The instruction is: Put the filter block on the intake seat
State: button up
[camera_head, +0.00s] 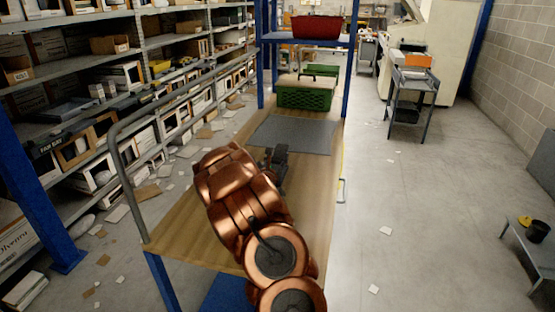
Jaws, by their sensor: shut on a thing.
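My gripper (279,172) is the small dark shape beyond my copper arm, over the wooden bench top (185,212), near the front edge of a grey mat (292,135). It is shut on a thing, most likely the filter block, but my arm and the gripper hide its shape. I make out no other filter block in view. I cannot pick out the intake seat for certain; the grey mat lies flat and bare on the bench, between my gripper and a green crate (304,97).
A red bin (316,27) stands on the blue shelf above the bench. A grey tube rail (121,165) bounds the bench's left side. Loaded racks (75,95) stand further left, with litter on the floor. A grey cart (411,92) stands at right; the right aisle is mostly clear.

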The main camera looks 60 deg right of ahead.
jog(key=o, duration=1.2)
jog(key=shift+r, duration=0.2)
jog(key=b+v, duration=0.3)
jog(key=v, duration=0.9)
